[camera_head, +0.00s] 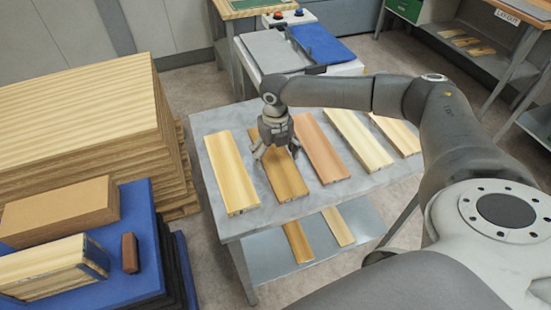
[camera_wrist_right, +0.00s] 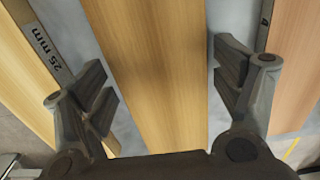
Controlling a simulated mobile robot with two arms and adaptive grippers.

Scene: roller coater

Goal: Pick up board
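Several boards lie side by side on a grey table (camera_head: 262,218). My right gripper (camera_head: 275,152) is above the second board from the left, an orange-brown one (camera_head: 284,182). In the right wrist view that board (camera_wrist_right: 152,70) runs between the two open fingers of the gripper (camera_wrist_right: 160,90), with a gap on each side. Whether the fingertips reach down beside its edges is hard to tell. A pale yellow board (camera_head: 230,172) lies to its left and a reddish board (camera_head: 322,150) to its right. My left gripper is not in view.
Two pale boards (camera_head: 358,138) (camera_head: 398,135) lie further right on the table. A lower shelf (camera_head: 268,262) holds two more boards. A tall board stack (camera_head: 80,110) and a blue platform (camera_head: 140,220) with blocks stand left. A roller coater machine (camera_head: 300,45) stands behind.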

